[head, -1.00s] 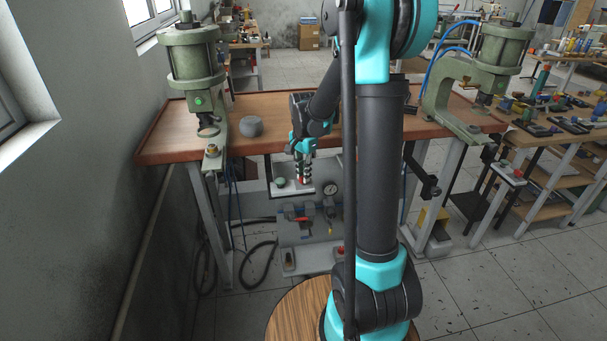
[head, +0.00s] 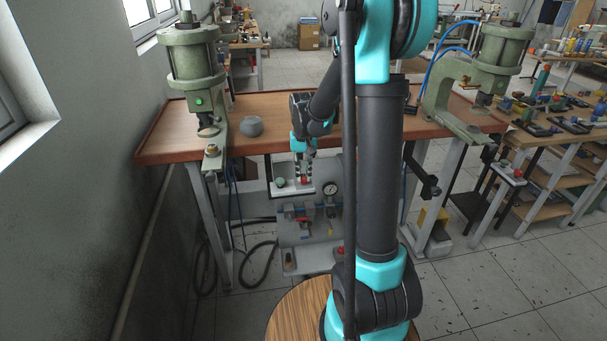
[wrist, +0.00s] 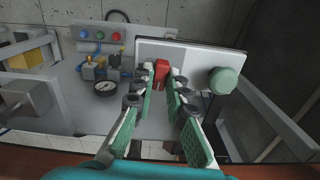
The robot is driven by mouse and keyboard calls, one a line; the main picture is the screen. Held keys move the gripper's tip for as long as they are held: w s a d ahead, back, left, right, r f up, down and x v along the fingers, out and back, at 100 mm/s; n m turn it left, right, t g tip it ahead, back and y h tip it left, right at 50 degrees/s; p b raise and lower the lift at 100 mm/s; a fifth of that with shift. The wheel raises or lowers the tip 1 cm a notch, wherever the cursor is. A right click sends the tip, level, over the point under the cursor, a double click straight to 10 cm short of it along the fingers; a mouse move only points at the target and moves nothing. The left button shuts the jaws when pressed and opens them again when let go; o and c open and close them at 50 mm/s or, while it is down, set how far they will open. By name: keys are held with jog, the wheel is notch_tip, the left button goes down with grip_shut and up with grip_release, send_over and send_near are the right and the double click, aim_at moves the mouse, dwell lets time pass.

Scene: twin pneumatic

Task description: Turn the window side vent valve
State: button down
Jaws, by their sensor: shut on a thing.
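A red knob-like part (wrist: 161,72) stands on a pale panel (wrist: 195,56) under the bench edge. It also shows in the head view (head: 304,181). My gripper (wrist: 163,87) is shut on this red part, with a green-padded finger on each side of it. In the head view my gripper (head: 304,173) reaches down in front of the bench. A round green knob (wrist: 223,80) sits on the same panel, apart from my fingers; in the head view it is to the left (head: 280,182). No label shows which part is the window side vent valve.
Hoses hang at left.

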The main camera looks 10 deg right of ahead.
aim_at(304, 176)
jog(key=shift+n, duration=0.7)
jog(key=c, duration=1.5)
grip_release()
jog(key=shift+c, duration=0.2)
notch_tip(304, 176, up, 12)
jog(key=s+d+f+t, duration=0.2)
jog(key=s+f, duration=0.5)
jog(key=s, duration=0.4)
jog(key=s+d+f+t, duration=0.2)
jog(key=s+f, duration=0.5)
jog(key=s, duration=0.4)
jog(key=shift+s, duration=0.15)
